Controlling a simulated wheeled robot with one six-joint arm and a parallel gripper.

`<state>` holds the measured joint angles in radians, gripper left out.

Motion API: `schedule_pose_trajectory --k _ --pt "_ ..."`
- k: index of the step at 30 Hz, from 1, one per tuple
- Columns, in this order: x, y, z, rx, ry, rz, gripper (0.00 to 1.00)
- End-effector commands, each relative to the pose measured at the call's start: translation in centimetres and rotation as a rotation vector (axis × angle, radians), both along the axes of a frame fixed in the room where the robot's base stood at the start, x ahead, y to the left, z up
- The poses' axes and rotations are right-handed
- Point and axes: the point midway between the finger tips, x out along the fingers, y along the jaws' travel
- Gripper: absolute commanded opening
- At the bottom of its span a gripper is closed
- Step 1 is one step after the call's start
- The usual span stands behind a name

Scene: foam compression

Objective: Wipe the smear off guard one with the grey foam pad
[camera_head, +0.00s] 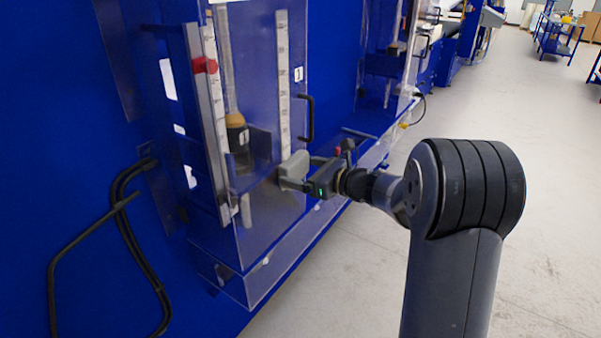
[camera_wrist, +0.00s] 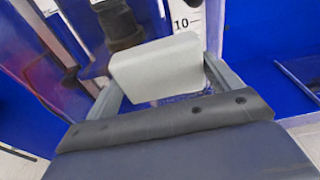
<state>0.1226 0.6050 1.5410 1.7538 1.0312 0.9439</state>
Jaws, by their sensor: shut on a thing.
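My gripper (camera_head: 292,176) is shut on the grey foam pad (camera_head: 293,167). In the wrist view the pad (camera_wrist: 157,64) sits between the two fingers and looks pale grey. Guard one (camera_head: 265,200) is the clear panel with a small label "1" and a black handle (camera_head: 307,118). The pad is at the panel's right part, below the handle. I cannot tell whether it touches the panel. I cannot make out a smear in either view; the pad and gripper hide part of the panel.
Behind the panel are a dark cylinder (camera_head: 237,132) on a rod and a white scale (camera_head: 283,80). A red clamp (camera_head: 205,65) is at the left post. Black cables (camera_head: 125,215) hang on the blue wall at left. The floor (camera_head: 350,280) at front is clear.

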Motion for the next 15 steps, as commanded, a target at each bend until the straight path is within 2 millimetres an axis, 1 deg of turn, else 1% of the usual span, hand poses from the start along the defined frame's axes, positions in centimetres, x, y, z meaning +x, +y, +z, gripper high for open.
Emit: schedule_pose_trajectory --k 12,15 --pt "-2.6 2.1 -0.2 0.0 0.0 0.003 0.67" --pt "-2.8 2.3 -0.1 0.0 0.0 0.003 0.67"
